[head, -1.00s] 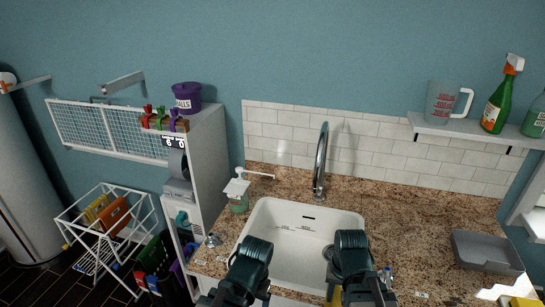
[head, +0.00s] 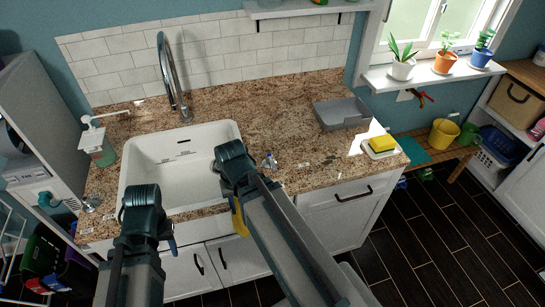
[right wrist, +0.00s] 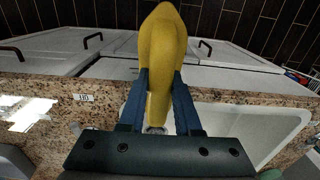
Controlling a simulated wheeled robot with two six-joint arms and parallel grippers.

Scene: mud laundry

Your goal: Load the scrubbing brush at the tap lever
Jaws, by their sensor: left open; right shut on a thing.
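My right gripper (right wrist: 160,85) is shut on a long yellow thing (right wrist: 161,40). I take it for the scrubbing brush, though no bristles show. In the head view a yellow bit of it (head: 239,219) shows below my right wrist, in front of the counter edge. My left gripper (head: 170,241) is open at the sink's front left; its fingers are mostly hidden. The tall chrome tap (head: 172,75) stands behind the white sink (head: 128,187). Small chrome fittings sit on the counter left (head: 91,203) and right (head: 269,162) of the sink; I cannot tell which is the tap lever.
A pump bottle (head: 99,150) stands left of the sink. A grey tray (head: 341,114) and a yellow sponge on a white dish (head: 369,152) lie on the counter's right. The granite (head: 265,105) between tap and tray is clear. Potted plants (head: 445,63) line the sill.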

